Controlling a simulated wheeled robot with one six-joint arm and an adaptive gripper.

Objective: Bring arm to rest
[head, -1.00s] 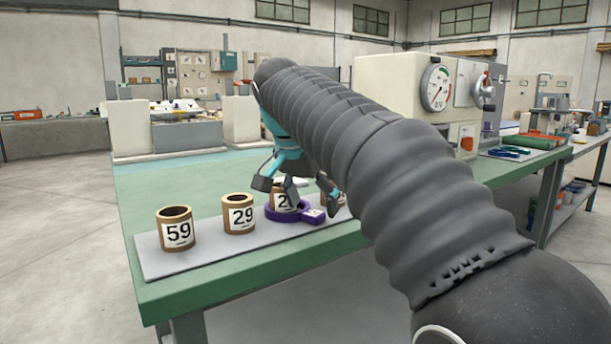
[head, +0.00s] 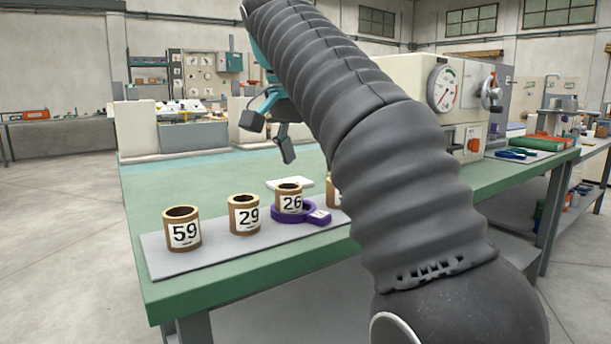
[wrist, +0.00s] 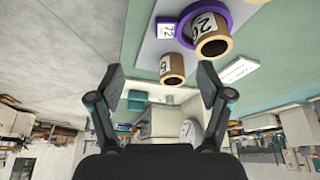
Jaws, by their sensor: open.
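In the wrist view my gripper (wrist: 163,85) is also open and empty. My arm crosses the middle of the head view and hides part of the table. The core marked 26 (head: 291,204) stands upright with a purple ring (head: 318,217) around its base. The ring has a small labelled tab. The purple ring (wrist: 238,8) and core 26 also show at the top of the wrist view.
Cores marked 59 (head: 183,233) and 29 (head: 244,218) stand left of core 26 on a grey mat (head: 172,268). Another core is mostly hidden by my arm. A cream machine with a dial (head: 445,88) stands behind my arm.

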